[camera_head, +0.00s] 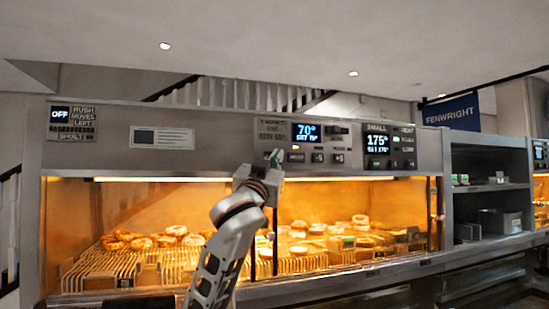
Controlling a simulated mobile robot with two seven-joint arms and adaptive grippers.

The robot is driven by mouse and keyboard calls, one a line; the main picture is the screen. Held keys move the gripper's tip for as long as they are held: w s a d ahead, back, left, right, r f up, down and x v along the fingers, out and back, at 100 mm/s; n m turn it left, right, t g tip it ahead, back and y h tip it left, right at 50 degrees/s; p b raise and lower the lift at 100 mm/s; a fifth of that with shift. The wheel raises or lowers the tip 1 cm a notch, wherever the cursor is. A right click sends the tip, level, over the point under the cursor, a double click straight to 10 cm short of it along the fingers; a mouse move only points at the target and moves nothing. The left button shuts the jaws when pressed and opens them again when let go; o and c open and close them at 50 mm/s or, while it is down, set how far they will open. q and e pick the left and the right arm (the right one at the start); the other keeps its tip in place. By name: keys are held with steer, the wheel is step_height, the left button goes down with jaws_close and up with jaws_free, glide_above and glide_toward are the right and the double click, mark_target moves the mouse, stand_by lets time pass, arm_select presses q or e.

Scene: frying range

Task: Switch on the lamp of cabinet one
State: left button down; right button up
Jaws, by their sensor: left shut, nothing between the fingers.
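A heated display cabinet (215,145) fills the middle of the head view. Its grey panel carries a blue "70°" display (308,131), a "175°" display (378,142) with a row of keys beside it, and an "OFF" display (60,115) at the far left. Small buttons (318,158) sit under the "70°" display. My left gripper (276,157) is shut and empty, raised in front of the panel just left of these buttons. I cannot tell whether it touches the panel. It hides part of the panel there. Which control is the lamp's is too small to read. My right gripper is out of view.
Behind the cabinet's front opening, fried rings and buns (165,238) lie on wire racks under warm light. The front ledge (340,281) runs below. Open grey shelves (490,187) stand to the right, with a further lit cabinet (541,185) at the edge.

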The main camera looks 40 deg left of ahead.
arm_select(q)
steer(key=d, duration=0.1)
steer(key=s+d, duration=0.1)
steer(key=d, duration=0.1)
steer(key=s+d+p, duration=0.1)
steer(key=shift+s+d, duration=0.2)
steer(key=shift+d, duration=0.1)
stand_by(0.5)
